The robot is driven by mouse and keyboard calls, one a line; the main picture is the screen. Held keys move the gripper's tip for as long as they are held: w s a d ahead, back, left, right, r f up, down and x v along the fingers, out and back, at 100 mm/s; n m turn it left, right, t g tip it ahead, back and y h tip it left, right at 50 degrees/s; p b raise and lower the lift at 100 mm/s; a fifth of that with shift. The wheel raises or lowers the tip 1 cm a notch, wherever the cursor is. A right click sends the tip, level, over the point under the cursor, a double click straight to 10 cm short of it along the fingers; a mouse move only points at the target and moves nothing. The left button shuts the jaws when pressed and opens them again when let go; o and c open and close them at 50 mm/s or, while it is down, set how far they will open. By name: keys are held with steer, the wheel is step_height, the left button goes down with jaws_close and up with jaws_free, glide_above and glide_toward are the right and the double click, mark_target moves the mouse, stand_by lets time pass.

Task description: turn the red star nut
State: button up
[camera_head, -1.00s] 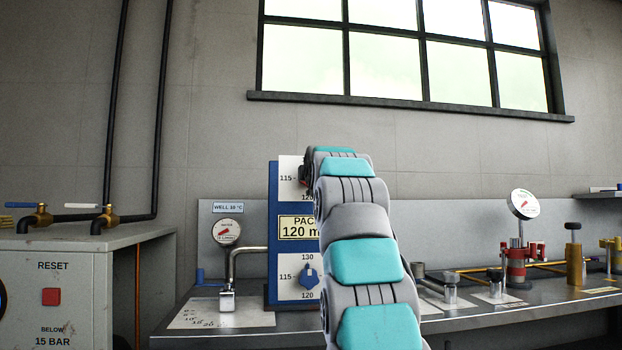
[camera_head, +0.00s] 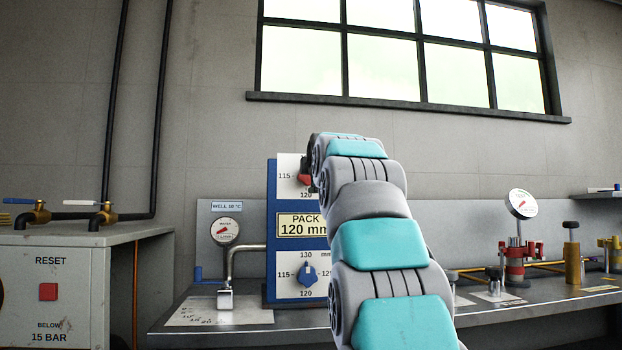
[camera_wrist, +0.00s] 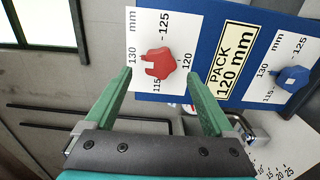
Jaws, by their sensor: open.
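The red star nut (camera_wrist: 158,64) sits on a white dial plate marked 115, 120, 125 and 130 mm on the blue panel (camera_wrist: 208,48). In the wrist view my gripper (camera_wrist: 162,76) is open, its two green fingers apart on either side of the nut's lower part in the picture. I cannot tell whether they touch it. In the head view the nut (camera_head: 304,179) shows only in part, behind my arm's end.
A blue star nut (camera_head: 307,274) is on the lower dial, under the "PACK 120 mm" label (camera_head: 302,226). A spout and a gauge (camera_head: 226,231) stand left of the panel. Red-and-steel fittings (camera_head: 516,262) stand on the bench at right.

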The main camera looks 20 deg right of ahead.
steer(key=shift+v, duration=1.35)
steer(key=s+a+f+m+g+y, duration=0.1)
steer(key=s+a+f+m+g, duration=0.25)
steer(key=f, duration=0.85)
steer(key=s+a+f+m+g+y+p, duration=0.1)
steer(key=s+a+f+m+g+y, duration=0.2)
steer(key=f, duration=0.8)
steer(key=s+a+f+m+g, duration=0.1)
steer(key=s+a+f+g, duration=0.3)
steer(key=f, duration=0.8)
steer(key=s+a+f+m+g, duration=0.2)
steer(key=s+f+g, duration=0.1)
steer(key=s+f, duration=0.5)
steer(key=s+a+f+m+g+p, duration=0.1)
steer(key=s+a+f+m+g, duration=0.1)
steer(key=s+f, duration=0.6)
steer(key=s+a+f+m+g+y, duration=0.1)
steer(key=s+a+f+m+g, duration=0.2)
steer(key=s+f, duration=0.6)
steer(key=s+a, duration=0.1)
steer(key=s, duration=0.7)
steer(key=shift+g+p, duration=0.3)
steer(key=shift+g, duration=0.05)
steer(key=shift+s+f+m, duration=0.1)
steer(key=shift+m, duration=0.15)
